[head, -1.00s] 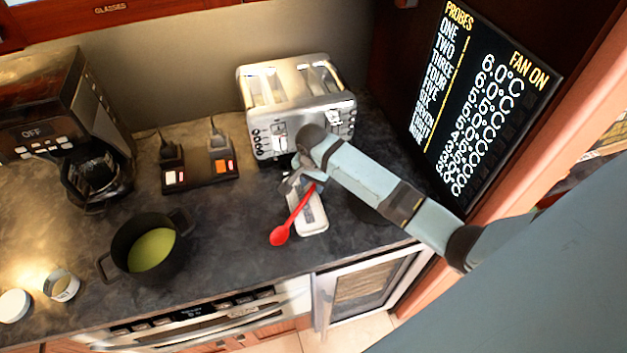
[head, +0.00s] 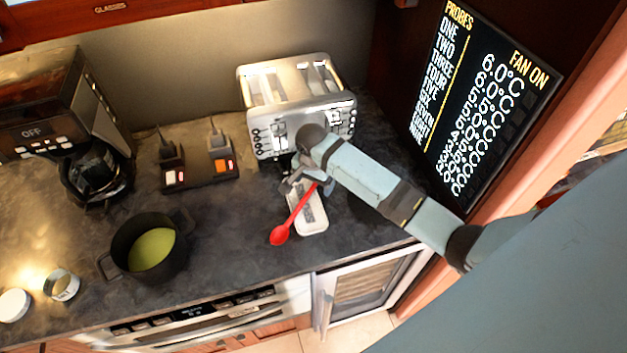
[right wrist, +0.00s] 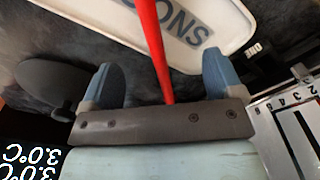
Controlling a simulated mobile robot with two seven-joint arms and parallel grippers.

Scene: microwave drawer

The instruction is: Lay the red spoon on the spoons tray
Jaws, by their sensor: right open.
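The red spoon (head: 295,215) lies slantwise over the white spoons tray (head: 317,221). Its bowl end hangs past the tray's left long edge, over the counter; I cannot tell whether it touches. My right gripper (head: 294,184) is at the handle end, just in front of the toaster. In the right wrist view the right gripper (right wrist: 160,82) is open, with its fingers wide apart and the spoon's handle (right wrist: 150,45) between them, touching neither finger. The tray (right wrist: 240,25) with its dark lettering shows beyond the handle. My left gripper is not in view.
A steel toaster (head: 297,105) stands right behind the gripper. A power strip (head: 200,172) with plugs, a dark pot (head: 120,240) with green contents and a coffee maker (head: 60,130) stand to the left. The counter between pot and tray is clear.

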